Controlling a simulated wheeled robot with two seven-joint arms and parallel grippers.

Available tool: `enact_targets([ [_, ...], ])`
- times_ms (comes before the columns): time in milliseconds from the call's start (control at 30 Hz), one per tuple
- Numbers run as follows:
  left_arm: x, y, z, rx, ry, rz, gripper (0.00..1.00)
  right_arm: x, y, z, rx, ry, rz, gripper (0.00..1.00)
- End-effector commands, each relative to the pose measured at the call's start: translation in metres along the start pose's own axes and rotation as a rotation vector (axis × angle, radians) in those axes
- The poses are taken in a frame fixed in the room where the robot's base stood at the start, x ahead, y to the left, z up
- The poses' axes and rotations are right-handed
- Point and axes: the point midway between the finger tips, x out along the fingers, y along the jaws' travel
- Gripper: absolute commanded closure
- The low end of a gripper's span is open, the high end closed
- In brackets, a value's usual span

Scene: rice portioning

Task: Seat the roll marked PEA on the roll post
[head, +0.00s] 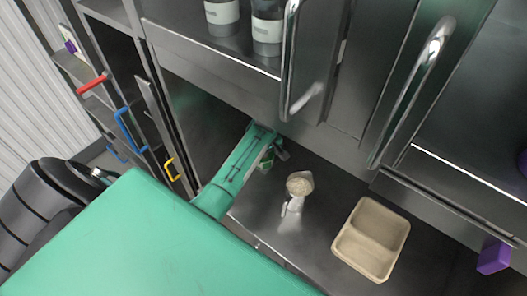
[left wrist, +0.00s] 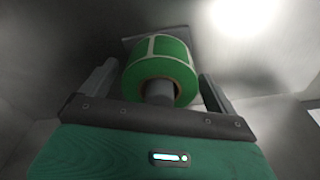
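A green roll (left wrist: 163,75) with pale label outlines sits between the fingers of my left gripper (left wrist: 158,72) in the left wrist view. A grey post (left wrist: 160,92) shows through the roll's core, so the roll is around it. The fingers stand on either side of the roll and look slightly apart from it. No PEA marking is legible. In the head view, my left gripper (head: 272,152) is low over the counter's back left, and the roll (head: 266,163) shows only as a small green and white patch beside it. My right gripper is not in view.
A scoop holding white grains (head: 299,184) and a beige two-compartment tray (head: 350,243) stand on the steel counter (head: 262,217). Labelled jars (head: 267,30) stand on the shelf above. Cabinet handles (head: 412,90) stick out overhead. A purple block (head: 493,256) is at the right.

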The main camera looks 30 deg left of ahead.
Motion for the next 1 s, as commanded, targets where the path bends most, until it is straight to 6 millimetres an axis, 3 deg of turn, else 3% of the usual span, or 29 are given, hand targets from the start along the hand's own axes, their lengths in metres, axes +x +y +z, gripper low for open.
enact_targets([
  [267, 0.0, 0.0, 0.0, 0.0, 0.0, 0.0, 0.08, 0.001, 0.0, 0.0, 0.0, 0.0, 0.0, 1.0],
  [467, -0.017, 0.001, 0.0, 0.0, 0.001, 0.003, 0.08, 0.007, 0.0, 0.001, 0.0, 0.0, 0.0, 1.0],
  [900, -0.112, 0.001, 0.0, -0.001, 0.001, 0.004, 0.08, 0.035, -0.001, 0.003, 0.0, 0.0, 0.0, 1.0],
  [1000, -0.13, 0.001, 0.0, 0.001, 0.0, 0.002, 0.08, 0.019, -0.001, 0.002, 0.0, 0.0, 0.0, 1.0],
])
